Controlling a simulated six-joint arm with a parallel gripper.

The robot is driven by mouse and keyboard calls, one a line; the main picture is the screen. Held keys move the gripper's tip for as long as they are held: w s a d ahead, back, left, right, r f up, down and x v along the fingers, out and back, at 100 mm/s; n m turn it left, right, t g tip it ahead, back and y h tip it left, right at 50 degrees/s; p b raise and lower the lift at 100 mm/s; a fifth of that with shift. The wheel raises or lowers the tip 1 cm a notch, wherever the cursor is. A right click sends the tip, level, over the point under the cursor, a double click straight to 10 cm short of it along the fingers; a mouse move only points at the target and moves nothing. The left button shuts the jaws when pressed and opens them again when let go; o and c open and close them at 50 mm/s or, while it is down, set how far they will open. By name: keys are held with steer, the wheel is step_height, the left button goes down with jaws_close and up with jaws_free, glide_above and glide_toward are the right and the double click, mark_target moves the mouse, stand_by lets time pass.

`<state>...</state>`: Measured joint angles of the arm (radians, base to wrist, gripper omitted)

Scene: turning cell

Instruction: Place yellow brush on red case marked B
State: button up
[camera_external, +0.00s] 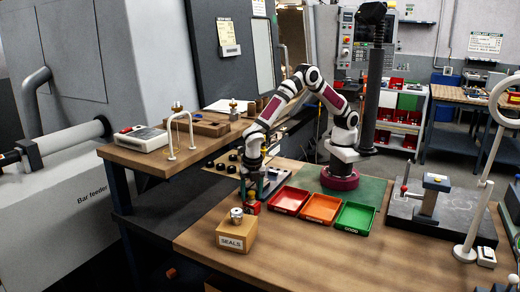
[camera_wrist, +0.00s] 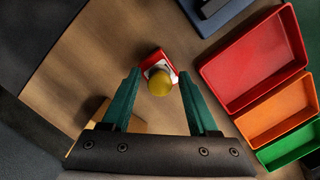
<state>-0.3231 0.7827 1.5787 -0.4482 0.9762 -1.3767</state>
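My gripper (camera_wrist: 159,78) points down over the wooden bench, its two green fingers spread apart. A rounded yellow thing (camera_wrist: 160,84), possibly the yellow brush seen end-on, shows between the fingertips, with a gap to each finger. It overlaps a small red and white item (camera_wrist: 155,58), which may be the red case; no letter B is readable. I cannot tell whether the yellow thing rests on it. In the external view my gripper (camera_external: 250,192) is low over the bench, just above a small red item (camera_external: 252,208); the yellow part is not clear there.
A wooden SEALS box (camera_external: 237,236) with a metal piece (camera_external: 236,215) on top stands close in front of my gripper. Red (camera_external: 289,199), orange (camera_external: 320,208) and green (camera_external: 355,217) trays stand to the right. The bench front is clear.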

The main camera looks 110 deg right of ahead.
step_height(320, 180, up, 12)
steer(key=a, duration=0.2)
steer(key=s+d+r+m+y, duration=0.1)
steer(key=s+d+r+m, duration=0.3)
steer(key=s+m, duration=0.15)
steer(key=s+d+r+m, duration=0.3)
steer(key=s+m, duration=0.2)
steer(key=s, duration=0.2)
steer(key=s+d+f+m+y, duration=0.1)
steer(key=s+m, duration=0.5)
steer(key=s, duration=0.2)
steer(key=s+d+f+m+y, duration=0.1)
steer(key=s+m, duration=0.6)
steer(key=s, duration=0.2)
steer(key=shift+s+d+f, duration=0.15)
steer(key=shift+s+d, duration=0.1)
